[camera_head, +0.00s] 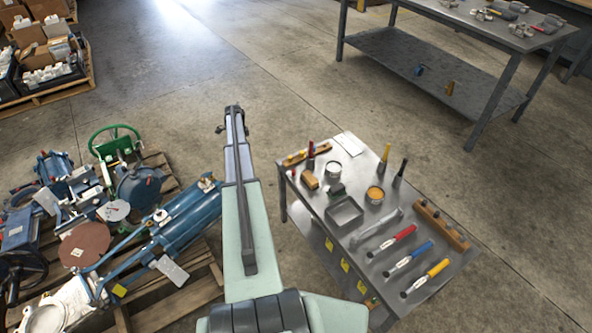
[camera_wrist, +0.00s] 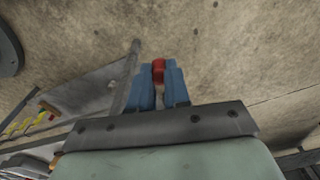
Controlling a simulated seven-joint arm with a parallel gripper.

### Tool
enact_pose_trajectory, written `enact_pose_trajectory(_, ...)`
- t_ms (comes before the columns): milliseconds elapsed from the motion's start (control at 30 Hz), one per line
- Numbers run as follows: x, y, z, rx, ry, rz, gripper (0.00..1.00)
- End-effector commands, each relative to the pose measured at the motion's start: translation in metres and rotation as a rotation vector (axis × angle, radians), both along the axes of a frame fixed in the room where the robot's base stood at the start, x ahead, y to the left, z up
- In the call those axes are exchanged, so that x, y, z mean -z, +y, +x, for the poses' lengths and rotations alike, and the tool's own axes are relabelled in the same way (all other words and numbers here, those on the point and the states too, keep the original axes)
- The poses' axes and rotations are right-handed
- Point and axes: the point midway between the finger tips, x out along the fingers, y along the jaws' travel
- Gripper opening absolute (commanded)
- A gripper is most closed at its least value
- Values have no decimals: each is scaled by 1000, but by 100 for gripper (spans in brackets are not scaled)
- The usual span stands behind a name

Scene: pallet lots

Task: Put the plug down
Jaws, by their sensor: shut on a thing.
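In the wrist view, my gripper (camera_wrist: 159,76) has two blue fingers closed on a small red piece (camera_wrist: 158,68), which appears to be the plug. Only its red end shows between the fingertips; the rest is hidden by the fingers. Bare concrete floor lies behind it in this view, and the plug touches no surface that I can see. In the head view, my arm reaches away between the pallet and the small workbench. The fingers and the plug cannot be made out there.
A metal workbench (camera_head: 331,222) with tins, an open tray (camera_head: 344,212) and coloured-handled tools stands right of my arm. A pallet (camera_head: 190,299) loaded with blue valves and a green handwheel (camera_head: 115,142) is at left. A larger table (camera_head: 400,62) stands back right. Open floor lies between.

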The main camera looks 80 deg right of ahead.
Motion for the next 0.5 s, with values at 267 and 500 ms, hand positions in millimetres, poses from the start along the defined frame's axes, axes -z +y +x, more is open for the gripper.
enact_pose_trajectory(267,-57,-42,-105,122,-5,3,0)
enact_pose_trajectory(500,-109,-53,-194,223,-10,8,0)
